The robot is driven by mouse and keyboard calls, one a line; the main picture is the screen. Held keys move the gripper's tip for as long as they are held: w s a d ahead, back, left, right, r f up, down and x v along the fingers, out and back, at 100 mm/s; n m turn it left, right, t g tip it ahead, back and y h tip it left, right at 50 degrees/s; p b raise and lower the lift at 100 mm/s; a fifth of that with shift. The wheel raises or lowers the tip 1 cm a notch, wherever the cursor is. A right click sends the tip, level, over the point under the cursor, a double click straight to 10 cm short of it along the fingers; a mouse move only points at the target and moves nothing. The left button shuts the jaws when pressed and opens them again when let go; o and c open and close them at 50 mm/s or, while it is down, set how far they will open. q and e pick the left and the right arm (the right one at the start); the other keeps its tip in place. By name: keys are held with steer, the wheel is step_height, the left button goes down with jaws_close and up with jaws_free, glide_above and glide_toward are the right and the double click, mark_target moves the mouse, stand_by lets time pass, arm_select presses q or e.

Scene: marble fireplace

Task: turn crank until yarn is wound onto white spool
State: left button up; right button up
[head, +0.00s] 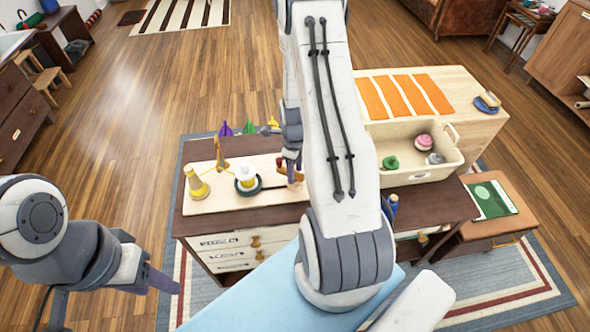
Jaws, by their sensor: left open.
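The winder sits on a pale wooden board (215,197) on the dark cabinet. The wooden crank (292,172) is right of the spool, partly covered by my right gripper (290,158). The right gripper is at the crank; its fingers are too small and hidden to judge. My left gripper (112,297) is open and empty at the lower left, away from the winder.
Purple, green and yellow cones (248,128) stand behind the board. Right of my arm, a cream tray (415,178) holds green, pink and grey yarn. Behind it is a wooden chest (455,95) with orange strips. A brown stool (500,222) stands at right.

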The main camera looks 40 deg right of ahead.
steer(key=shift+r, duration=0.1)
step_height(320, 180, up, 10)
steer(key=shift+r, duration=0.15)
stand_by(0.6)
steer(key=s+a+r+n, duration=0.1)
steer(key=a+r+n, duration=0.3)
steer(key=a+n, duration=0.5)
steer(key=s+a+r+n, duration=0.1)
steer(key=a+r+n, duration=0.3)
steer(key=a+n, duration=0.5)
steer(key=s+a+r+n, duration=0.2)
steer(key=s+a+n, duration=0.4)
steer(key=n, duration=0.4)
steer(key=s+a+r+n+y, duration=0.1)
steer(key=s+a+r+n, duration=0.2)
steer(key=s+a+n, duration=0.4)
steer(key=s+n, duration=0.2)
steer(key=n, duration=0.1)
steer(key=shift+a+r+n, duration=0.15)
steer(key=shift+n, duration=0.25)
